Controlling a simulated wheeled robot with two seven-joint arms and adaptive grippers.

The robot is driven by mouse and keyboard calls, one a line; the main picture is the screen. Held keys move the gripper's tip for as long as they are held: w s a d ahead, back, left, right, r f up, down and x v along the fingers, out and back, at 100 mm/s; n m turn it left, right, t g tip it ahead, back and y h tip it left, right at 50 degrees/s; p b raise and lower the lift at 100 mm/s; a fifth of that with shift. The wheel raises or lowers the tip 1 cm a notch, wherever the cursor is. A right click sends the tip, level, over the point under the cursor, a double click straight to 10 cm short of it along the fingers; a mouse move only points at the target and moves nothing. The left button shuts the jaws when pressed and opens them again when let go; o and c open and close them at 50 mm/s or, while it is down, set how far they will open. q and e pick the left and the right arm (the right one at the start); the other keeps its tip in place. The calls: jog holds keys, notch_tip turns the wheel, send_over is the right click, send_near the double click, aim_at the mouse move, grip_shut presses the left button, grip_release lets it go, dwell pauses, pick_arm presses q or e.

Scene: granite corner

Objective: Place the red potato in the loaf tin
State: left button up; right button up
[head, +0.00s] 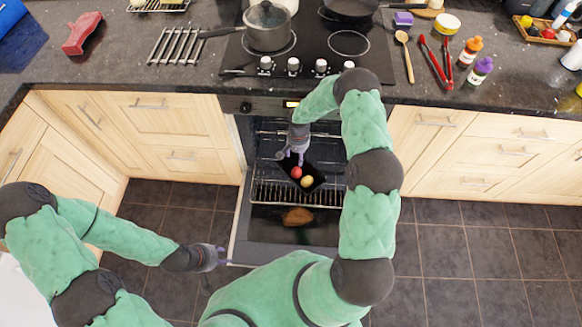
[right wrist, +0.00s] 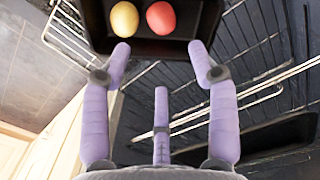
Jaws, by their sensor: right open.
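The red potato (head: 296,172) lies in the dark loaf tin (head: 316,169), beside a yellow round item (head: 306,182). In the right wrist view the red potato (right wrist: 161,17) and the yellow item (right wrist: 124,19) sit side by side inside the black tin (right wrist: 150,48). My right gripper (head: 290,158) is inside the open oven, close to the tin. Its fingers (right wrist: 160,58) are spread, with nothing between them, apart from the potato. My left gripper (head: 222,257) is low over the floor, left of the oven door, with its fingers looking apart and empty.
The oven has a wire rack (head: 270,192) and a lowered door (head: 262,238); a brown patch (head: 297,217) shows there. Above is the hob with a pot (head: 268,30) and pan (head: 350,6). The floor at right is clear.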

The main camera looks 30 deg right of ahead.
jog(key=s+a+f+n+y, duration=0.1)
jog(key=s+a+n+y, duration=0.1)
jog(key=s+a, duration=0.5)
jog(key=s+a+n+y, duration=0.1)
jog(key=s+a+y, duration=0.1)
jog(key=s+a, duration=0.5)
jog(key=s+a+r+n, duration=0.2)
jog(key=s+a+r, duration=0.1)
jog(key=s+a, duration=0.5)
jog(key=shift+s+n, duration=0.3)
jog(key=shift+s, duration=1)
jog(key=shift+f, duration=0.1)
